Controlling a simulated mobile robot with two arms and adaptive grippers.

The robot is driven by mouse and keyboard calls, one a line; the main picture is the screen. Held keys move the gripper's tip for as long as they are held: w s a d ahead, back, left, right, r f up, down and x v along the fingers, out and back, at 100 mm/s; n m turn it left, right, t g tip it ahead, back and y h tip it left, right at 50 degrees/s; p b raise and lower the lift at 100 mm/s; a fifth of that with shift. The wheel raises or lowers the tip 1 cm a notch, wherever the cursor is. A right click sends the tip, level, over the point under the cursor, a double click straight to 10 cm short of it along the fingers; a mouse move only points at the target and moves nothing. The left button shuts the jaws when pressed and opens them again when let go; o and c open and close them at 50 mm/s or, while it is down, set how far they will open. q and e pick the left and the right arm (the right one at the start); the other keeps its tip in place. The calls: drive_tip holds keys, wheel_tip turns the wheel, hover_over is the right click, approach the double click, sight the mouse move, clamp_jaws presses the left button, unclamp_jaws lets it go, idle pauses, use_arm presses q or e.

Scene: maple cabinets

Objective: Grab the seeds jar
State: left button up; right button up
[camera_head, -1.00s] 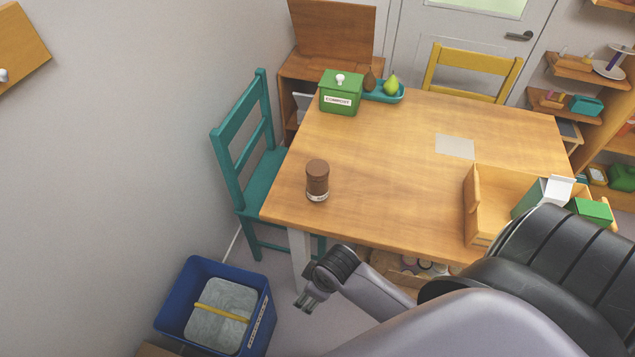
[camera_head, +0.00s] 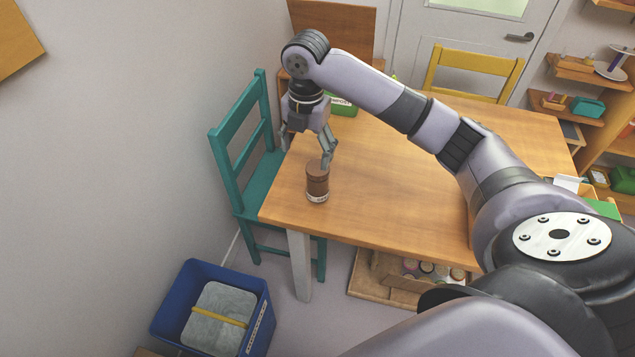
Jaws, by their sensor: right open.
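The seeds jar (camera_head: 317,186), a brown cylinder with a brown lid and a pale label band low down, stands upright near the front left corner of the wooden table (camera_head: 390,200). My right gripper (camera_head: 306,158) points down, open and empty. It is just above and behind the jar, with one finger close to the lid; I cannot tell whether it touches. My left gripper is not in view.
The green compost box (camera_head: 342,105) is mostly hidden behind my right arm. A teal chair (camera_head: 254,170) stands at the table's left side, and a blue bin (camera_head: 213,305) is on the floor. A yellow chair (camera_head: 474,68) stands behind the table.

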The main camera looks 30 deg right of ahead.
sight(318, 167)
drive_tip(key=d+r+n, duration=0.2)
drive_tip(key=d+r, duration=0.1)
drive_tip(key=r, duration=0.1)
wheel_tip(318, 167, down, 11)
drive_tip(key=shift+f+p, duration=0.1)
drive_tip(key=shift+p, duration=0.25)
drive_tip(key=shift+f+p, duration=0.45)
drive_tip(key=shift+f, duration=2.25)
drive_tip(key=c, duration=1.5)
